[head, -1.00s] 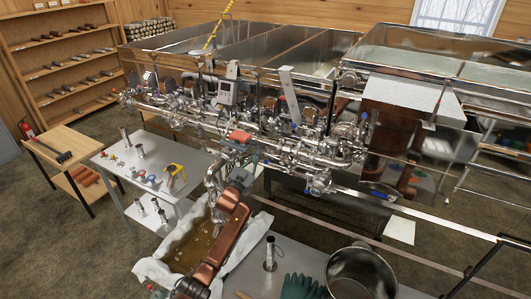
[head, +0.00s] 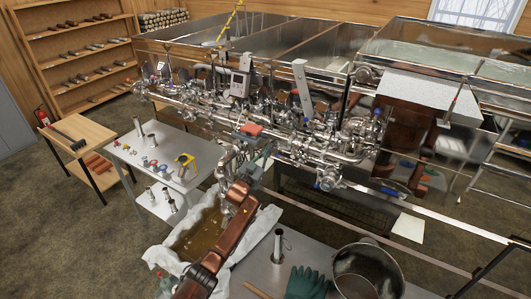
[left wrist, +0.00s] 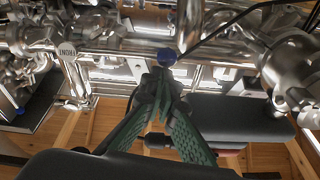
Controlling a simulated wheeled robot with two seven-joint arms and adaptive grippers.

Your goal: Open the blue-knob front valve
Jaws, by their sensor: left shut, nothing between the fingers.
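A small round blue knob (left wrist: 166,57) shows in the left wrist view, in front of a shiny steel pipe. My left gripper (left wrist: 163,78) has its green-padded fingers shut and empty. The fingertips are just below the knob in the picture; I cannot tell whether they touch it. In the head view my left gripper (head: 262,158) is among the pipes and partly hidden. Other blue knobs, such as one on the lower pipe (head: 326,184), show there. My right gripper is not in view.
The crowded steel pipe manifold (head: 300,143) runs along the front of the evaporator pans (head: 275,42). Below are a cloth-lined tray (head: 188,243) of amber liquid, a steel pot (head: 367,273) and green gloves (head: 305,284). A side table (head: 185,150) with small parts stands left.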

